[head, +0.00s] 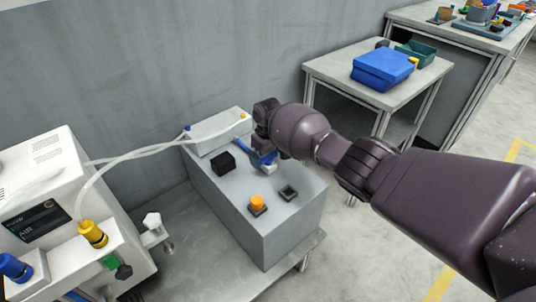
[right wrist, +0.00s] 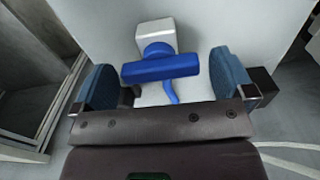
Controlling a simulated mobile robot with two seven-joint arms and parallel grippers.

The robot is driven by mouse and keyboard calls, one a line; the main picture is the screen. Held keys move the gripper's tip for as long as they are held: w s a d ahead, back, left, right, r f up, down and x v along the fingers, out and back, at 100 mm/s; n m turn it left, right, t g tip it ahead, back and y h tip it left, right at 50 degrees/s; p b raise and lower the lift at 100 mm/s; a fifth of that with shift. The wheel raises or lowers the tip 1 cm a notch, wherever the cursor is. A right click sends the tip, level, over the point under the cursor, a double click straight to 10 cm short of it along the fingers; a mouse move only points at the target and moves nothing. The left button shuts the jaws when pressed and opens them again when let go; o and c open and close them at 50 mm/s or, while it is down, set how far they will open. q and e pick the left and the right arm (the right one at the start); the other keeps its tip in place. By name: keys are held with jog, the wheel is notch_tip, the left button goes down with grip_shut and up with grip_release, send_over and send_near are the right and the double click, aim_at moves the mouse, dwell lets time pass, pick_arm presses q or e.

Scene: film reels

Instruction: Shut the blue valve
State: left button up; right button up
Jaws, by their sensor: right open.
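The blue valve shows in the right wrist view as a blue bar handle (right wrist: 160,68) on a round blue stem, set on a white block (right wrist: 155,32). The bar lies nearly level across the picture. My right gripper (right wrist: 163,82) is open, with one blue finger pad on each side of the bar and a gap at both ends. In the head view my right gripper (head: 259,150) is over the far part of the grey box (head: 225,190), close to a small white block (head: 268,168). The gripper hides most of the valve there. My left gripper is out of view.
On the grey box are a black block (head: 222,162), an orange button (head: 257,202) and a dark square socket (head: 288,192). A white hose (head: 140,152) runs left to a white machine with a yellow knob (head: 92,234) and a blue knob (head: 14,268). A wall stands behind.

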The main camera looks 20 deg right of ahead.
aim_at(268, 155)
jog(key=shift+r, duration=0.6)
notch_tip(268, 155, up, 10)
jog(key=p, duration=0.3)
jog(key=shift+f, duration=0.2)
